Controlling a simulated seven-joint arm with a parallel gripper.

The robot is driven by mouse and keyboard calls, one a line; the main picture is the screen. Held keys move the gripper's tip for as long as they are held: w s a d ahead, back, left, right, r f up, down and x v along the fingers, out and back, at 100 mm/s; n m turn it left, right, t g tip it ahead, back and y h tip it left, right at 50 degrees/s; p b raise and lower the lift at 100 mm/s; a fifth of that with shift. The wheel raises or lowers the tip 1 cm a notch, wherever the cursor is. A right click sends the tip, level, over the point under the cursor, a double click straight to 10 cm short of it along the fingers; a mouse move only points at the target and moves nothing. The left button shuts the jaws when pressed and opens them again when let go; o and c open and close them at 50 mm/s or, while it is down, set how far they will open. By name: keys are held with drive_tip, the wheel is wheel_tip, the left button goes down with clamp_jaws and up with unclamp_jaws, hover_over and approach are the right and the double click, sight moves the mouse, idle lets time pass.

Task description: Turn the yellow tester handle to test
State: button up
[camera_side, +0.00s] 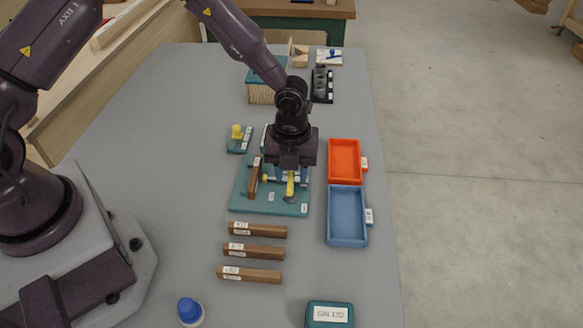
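The yellow tester handle (290,187) stands on the teal tester base (260,206), near the middle of the table. My gripper (290,173) is directly above the handle in the picture, pointing down, at or very near its top. The fingers are small and partly hidden, so I cannot tell whether they touch or hold the handle. A brown wooden piece (254,178) stands on the left part of the base, with a small yellow part (265,178) beside it. My gripper hides the back of the tester.
A red tray (331,164) and a blue tray (331,236) lie to the right. Several labelled brown bars (258,231) lie in front. A small teal block with a yellow knob (237,131) stands behind left. A blue-capped object (189,310) and a teal box (329,315) are nearest.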

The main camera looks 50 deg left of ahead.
clamp_jaws()
drive_tip(key=shift+n, duration=0.3)
drive_tip(key=n, duration=0.3)
drive_tip(key=shift+s+a+n, duration=0.2)
drive_tip(key=shift+s+n, duration=0.1)
drive_tip(key=n, duration=0.4)
drive_tip(key=shift+s+n, duration=0.3)
drive_tip(key=shift+s, duration=0.05)
drive_tip(key=n, duration=0.5)
drive_tip(key=shift+s, duration=0.4)
drive_tip(key=shift+s+d+n, duration=0.15)
drive_tip(key=shift+n, duration=0.85)
drive_tip(key=shift+s+d+n, duration=0.1)
drive_tip(key=shift+n, duration=0.9)
drive_tip(key=shift+o, duration=0.4)
unclamp_jaws()
